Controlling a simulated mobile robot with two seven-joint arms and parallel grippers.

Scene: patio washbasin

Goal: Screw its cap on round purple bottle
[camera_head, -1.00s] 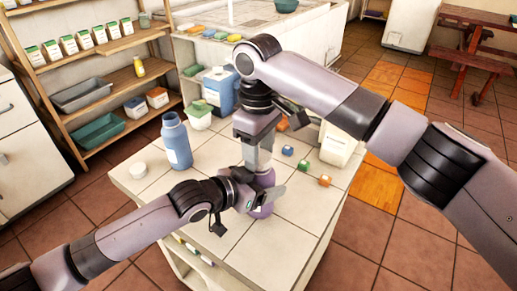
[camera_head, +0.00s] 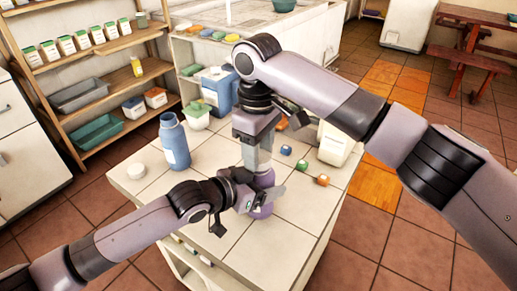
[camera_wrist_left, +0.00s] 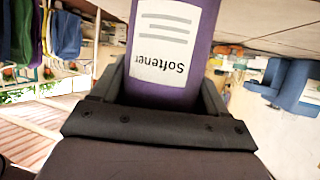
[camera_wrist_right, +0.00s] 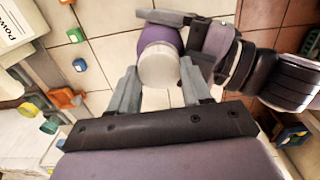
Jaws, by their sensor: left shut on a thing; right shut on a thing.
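The round purple bottle (camera_head: 262,211) stands on the tiled table, mostly hidden by my arms. In the left wrist view the bottle (camera_wrist_left: 172,85) has a white label reading "Softener", upside down in the picture. My left gripper (camera_head: 262,197) is shut around its side. My right gripper (camera_head: 264,166) points down over the bottle from above. In the right wrist view its fingers are shut on a white round cap (camera_wrist_right: 158,66), which lines up with the purple bottle top (camera_wrist_right: 160,38). I cannot tell how far the cap is seated.
A blue bottle (camera_head: 174,141) and a white round lid (camera_head: 136,171) stand at the table's left. Small coloured blocks (camera_head: 302,165) and a white container (camera_head: 334,147) are at the right. A blue container (camera_head: 217,91) stands at the back. The front of the tabletop is clear.

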